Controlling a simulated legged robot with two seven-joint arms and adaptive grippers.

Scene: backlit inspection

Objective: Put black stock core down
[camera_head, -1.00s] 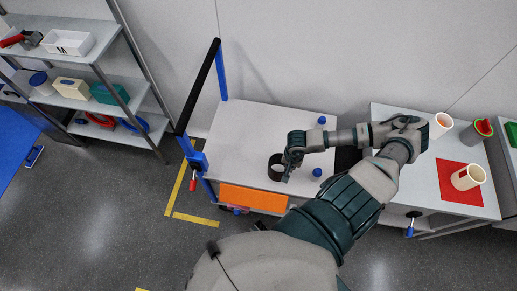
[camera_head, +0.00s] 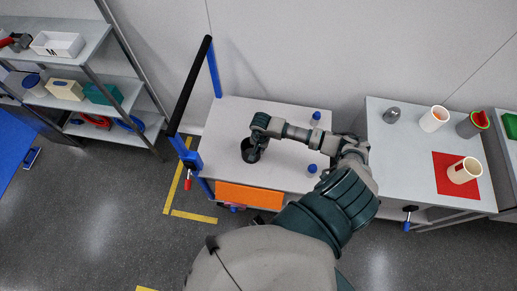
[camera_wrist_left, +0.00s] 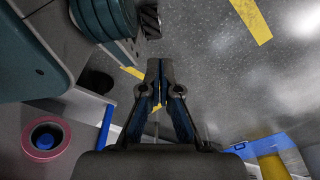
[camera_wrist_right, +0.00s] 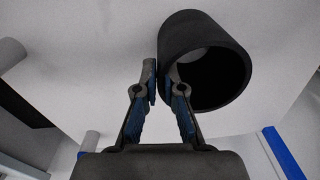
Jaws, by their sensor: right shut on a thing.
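The black stock core (camera_head: 247,152) is a short, thick-walled black tube over the light top of the cart (camera_head: 228,178). My right gripper (camera_head: 258,138) is at its rim. In the right wrist view the core (camera_wrist_right: 208,30) has its open end facing the camera, and my right gripper (camera_wrist_right: 162,75) is shut on its wall. I cannot tell whether the core touches the cart top. My left gripper (camera_wrist_left: 160,72) shows only in the left wrist view, shut and empty above the grey floor.
Two blue-capped items (camera_head: 312,168) stand on the cart near my forearm. A blue post and black rail (camera_head: 190,85) bound its left side. A shelf (camera_head: 92,40) stands left.

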